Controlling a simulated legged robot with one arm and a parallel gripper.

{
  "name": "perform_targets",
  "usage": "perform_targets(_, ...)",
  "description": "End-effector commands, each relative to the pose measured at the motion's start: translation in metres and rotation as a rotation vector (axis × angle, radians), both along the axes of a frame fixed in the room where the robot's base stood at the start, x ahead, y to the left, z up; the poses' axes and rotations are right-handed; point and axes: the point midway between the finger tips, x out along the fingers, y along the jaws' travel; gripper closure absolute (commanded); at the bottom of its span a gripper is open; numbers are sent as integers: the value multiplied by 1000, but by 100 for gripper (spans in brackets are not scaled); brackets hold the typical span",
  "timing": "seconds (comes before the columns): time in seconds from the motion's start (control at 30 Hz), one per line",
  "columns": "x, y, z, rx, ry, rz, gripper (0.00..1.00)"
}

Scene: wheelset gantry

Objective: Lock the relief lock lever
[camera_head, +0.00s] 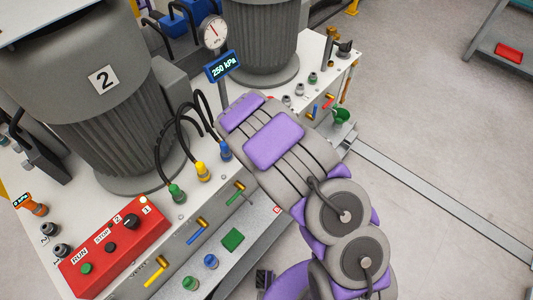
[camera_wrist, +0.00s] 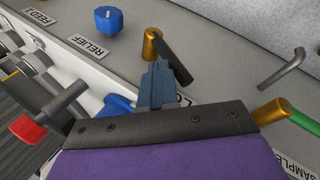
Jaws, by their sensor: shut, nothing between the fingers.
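In the wrist view, a brass pivot with a dark grey handle (camera_wrist: 174,57), which I take as the relief lock lever, stands on the grey panel to the right of the RELIEF label (camera_wrist: 88,46). The handle slants down to the right. My gripper (camera_wrist: 158,70) is shut and empty; its blue-grey fingertips lie just below the pivot, close beside the handle. I cannot tell if they touch. The gripper partly covers a label starting "LO". In the head view my arm hides the gripper, and I cannot make out this lever.
A blue knob (camera_wrist: 108,21) stands by the RELIEF label. A green-handled lever (camera_wrist: 295,118) and a bent grey rod (camera_wrist: 288,69) are to the right; a red-tipped lever (camera_wrist: 28,130) is at left. The gauge display (camera_head: 222,67) reads 250 kPa. Open floor (camera_head: 430,120) lies right.

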Motion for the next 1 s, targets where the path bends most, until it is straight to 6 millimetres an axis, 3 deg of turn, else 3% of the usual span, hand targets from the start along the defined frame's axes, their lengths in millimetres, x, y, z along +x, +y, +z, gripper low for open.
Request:
perform_targets(0.43,-8,-3,-9,-19,-24,1,100)
perform_targets(1.0,-22,7,-34,-18,-23,2,100)
